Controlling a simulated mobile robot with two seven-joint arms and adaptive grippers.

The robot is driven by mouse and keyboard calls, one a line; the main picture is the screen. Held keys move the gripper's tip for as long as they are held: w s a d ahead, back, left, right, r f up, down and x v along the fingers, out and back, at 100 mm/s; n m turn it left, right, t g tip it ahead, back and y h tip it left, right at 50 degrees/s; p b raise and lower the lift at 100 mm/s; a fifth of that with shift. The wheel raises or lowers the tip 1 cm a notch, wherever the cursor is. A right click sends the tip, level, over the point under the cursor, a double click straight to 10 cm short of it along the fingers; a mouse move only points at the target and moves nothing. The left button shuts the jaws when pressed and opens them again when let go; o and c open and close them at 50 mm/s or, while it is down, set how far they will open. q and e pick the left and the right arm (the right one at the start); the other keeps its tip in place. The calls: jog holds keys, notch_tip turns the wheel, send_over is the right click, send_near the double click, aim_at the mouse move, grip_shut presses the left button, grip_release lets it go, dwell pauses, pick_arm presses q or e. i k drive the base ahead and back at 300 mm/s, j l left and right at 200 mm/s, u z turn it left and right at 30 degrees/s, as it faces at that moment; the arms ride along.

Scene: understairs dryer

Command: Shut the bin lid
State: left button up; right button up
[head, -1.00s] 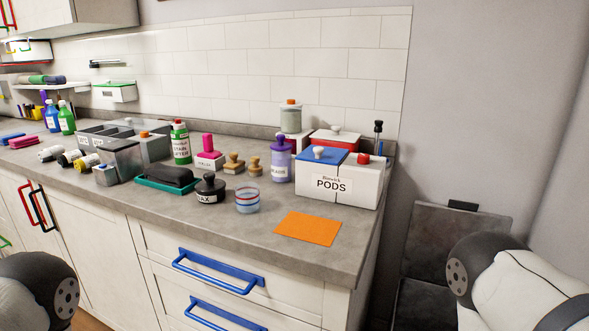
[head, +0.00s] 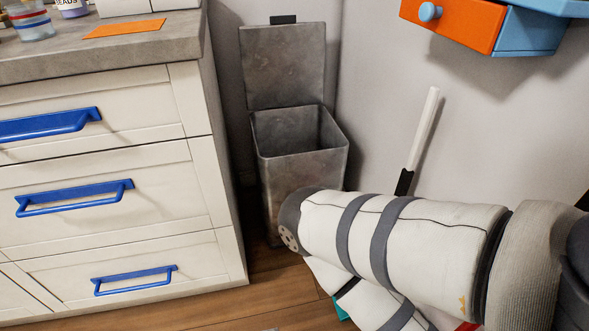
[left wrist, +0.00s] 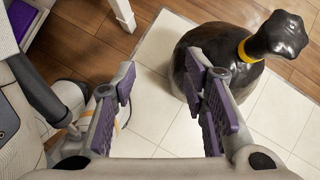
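The grey bin (head: 300,135) stands on the wooden floor between the counter's end and the wall. Its lid (head: 284,65) is upright and open, with a small black tab on its top edge. The bin's mouth is uncovered, and its lower front is partly hidden by my right arm. My right gripper is not in view. My left gripper (left wrist: 163,112) shows in the left wrist view with its purple-padded fingers apart and nothing between them. The bin is not in that view.
A counter with blue-handled drawers (head: 75,200) stands left of the bin. An orange and blue wall unit (head: 495,25) hangs at upper right. A white-handled pole (head: 424,125) leans on the wall. A glossy black rounded object (left wrist: 225,65) stands on pale tiles near my left gripper.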

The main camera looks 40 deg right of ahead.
aim_at(282, 60)
jog(key=z, duration=1.25)
